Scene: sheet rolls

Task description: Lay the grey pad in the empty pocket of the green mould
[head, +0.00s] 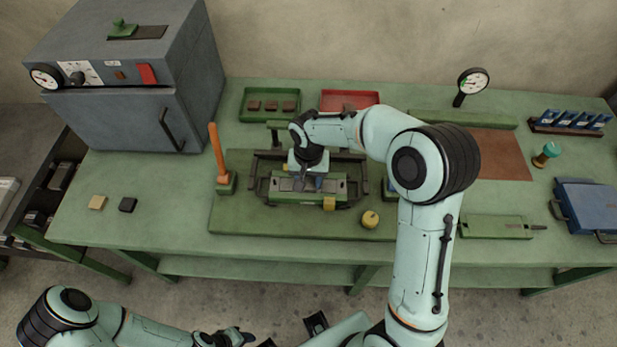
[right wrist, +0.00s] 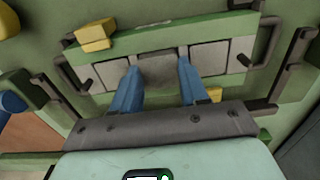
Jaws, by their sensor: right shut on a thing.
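The green mould (head: 283,197) lies on a green base plate in the middle of the bench, and it also shows in the right wrist view (right wrist: 236,62). My right gripper (right wrist: 158,66) is over the mould's middle, its blue fingers shut on the grey pad (right wrist: 159,74). The pad is at the middle pocket, between two lighter grey squares (right wrist: 209,58) in the side pockets. I cannot tell whether it rests on the pocket floor or is just above. In the head view, the arm and hand partly hide it. My left gripper (head: 236,338) is low at the bottom edge, away from the bench; its jaw opening is unclear.
Dark handles and brackets flank the mould, with a yellow block (right wrist: 94,35) at its edge. An orange lever (head: 217,155) stands left, a yellow knob (head: 370,219) at front right. A green tray (head: 245,117) and red tray (head: 328,98) are behind. The front-left bench is mostly clear.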

